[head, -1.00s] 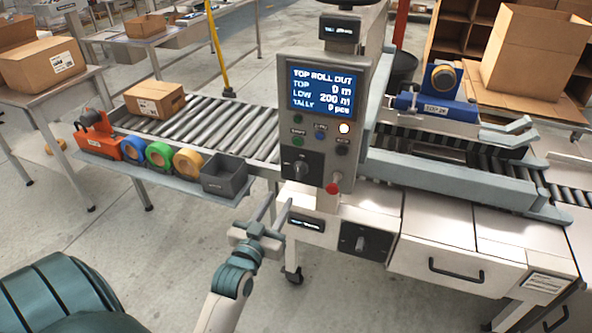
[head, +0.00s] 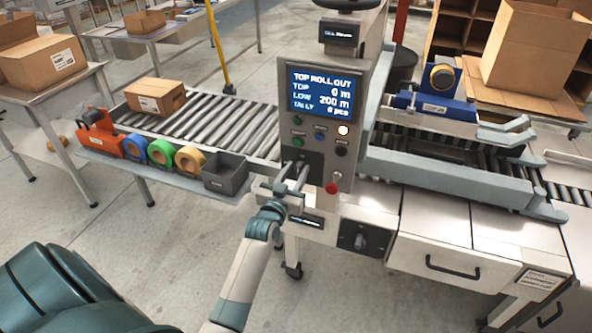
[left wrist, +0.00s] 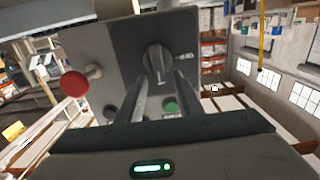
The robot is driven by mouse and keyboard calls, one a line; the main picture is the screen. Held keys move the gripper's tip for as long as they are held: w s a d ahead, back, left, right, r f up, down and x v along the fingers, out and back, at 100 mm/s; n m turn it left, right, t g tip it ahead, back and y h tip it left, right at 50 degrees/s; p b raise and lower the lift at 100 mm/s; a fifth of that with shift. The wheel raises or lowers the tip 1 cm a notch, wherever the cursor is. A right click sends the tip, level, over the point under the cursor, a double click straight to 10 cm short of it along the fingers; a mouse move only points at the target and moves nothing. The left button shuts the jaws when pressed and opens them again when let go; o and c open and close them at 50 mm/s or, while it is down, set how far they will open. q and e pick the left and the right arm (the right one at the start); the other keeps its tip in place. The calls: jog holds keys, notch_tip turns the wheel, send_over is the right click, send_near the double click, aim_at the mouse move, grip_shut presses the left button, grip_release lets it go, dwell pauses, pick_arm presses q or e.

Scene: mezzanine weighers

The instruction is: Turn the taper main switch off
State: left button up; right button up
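The upright control panel (head: 322,75) has a lit screen reading "TOP ROLL OUT". Low on it is a dark plate with a black rotary knob (left wrist: 157,58); in the head view my gripper partly covers this plate (head: 315,160). A second dark plate with a rotary knob (head: 361,241) is on the cabinet front below. I cannot read which one is labelled main switch. My left gripper (head: 294,174) is in front of the panel's knob, fingers apart, empty; in the left wrist view its tips (left wrist: 153,80) are close to the knob. Contact cannot be told. My right gripper is not in view.
A red mushroom button (head: 332,188) sits beside the plate, with small green, blue and black buttons above. A side shelf with a grey bin (head: 226,172) and tape rolls (head: 160,152) is left of my gripper. A roller conveyor (head: 215,125) runs behind.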

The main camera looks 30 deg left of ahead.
pick_arm(q)
grip_shut()
